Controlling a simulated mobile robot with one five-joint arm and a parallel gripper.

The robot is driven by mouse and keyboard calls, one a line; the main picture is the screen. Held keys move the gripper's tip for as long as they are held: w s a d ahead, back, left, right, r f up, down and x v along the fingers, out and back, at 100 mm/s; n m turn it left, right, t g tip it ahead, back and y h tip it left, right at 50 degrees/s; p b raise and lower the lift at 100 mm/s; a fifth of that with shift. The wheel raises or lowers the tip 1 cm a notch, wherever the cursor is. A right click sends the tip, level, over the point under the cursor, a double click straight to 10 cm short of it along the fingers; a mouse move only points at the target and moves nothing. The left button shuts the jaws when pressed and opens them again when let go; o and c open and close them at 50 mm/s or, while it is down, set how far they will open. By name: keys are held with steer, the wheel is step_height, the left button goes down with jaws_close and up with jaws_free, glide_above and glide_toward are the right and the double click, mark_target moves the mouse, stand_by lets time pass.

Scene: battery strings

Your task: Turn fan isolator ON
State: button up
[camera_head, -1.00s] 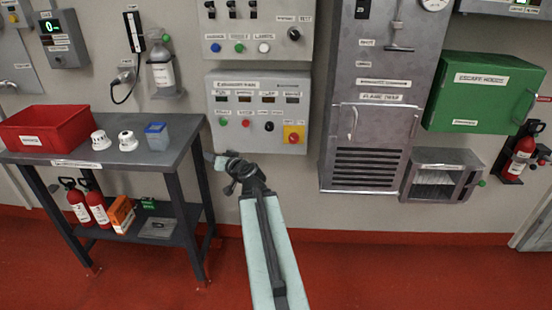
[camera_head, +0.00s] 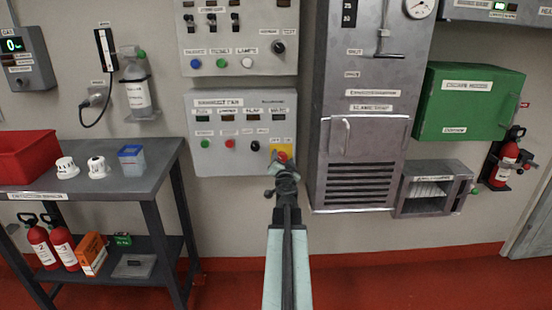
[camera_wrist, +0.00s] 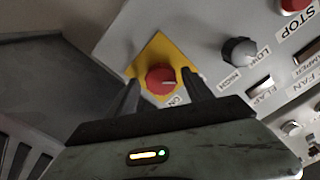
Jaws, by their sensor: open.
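The fan isolator is a red rotary knob on a yellow square plate (camera_head: 278,148), at the lower right of the exhaust fan panel (camera_head: 215,157). In the wrist view the red knob (camera_wrist: 160,80) sits on the yellow plate (camera_wrist: 152,54). My gripper (camera_head: 284,172) is just in front of the isolator in the head view and covers part of it. In the wrist view my gripper (camera_wrist: 163,88) is open, with one dark finger on each side of the knob. I cannot tell whether the fingers touch it. An "ON" label is partly hidden by a finger.
A dark knob (camera_wrist: 239,51) and a red stop button (camera_wrist: 294,4) are on the same panel. A grey cabinet (camera_head: 364,170) stands right of the panel. A workbench (camera_head: 120,183) with a red bin (camera_head: 25,158) is at the left.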

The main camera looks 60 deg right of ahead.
steer(key=shift+w+d, duration=0.4)
steer(key=shift+d, duration=0.05)
steer(key=shift+a, duration=0.1)
jaws_close()
steer(key=shift+m, duration=0.4)
steer(key=m, duration=0.3)
steer(key=shift+m, duration=0.4)
steer(key=m, duration=0.4)
steer(key=shift+m, duration=0.3)
steer(key=m, duration=0.4)
steer(key=shift+f, duration=0.1)
steer(key=m, duration=0.4)
steer(key=shift+m, duration=0.3)
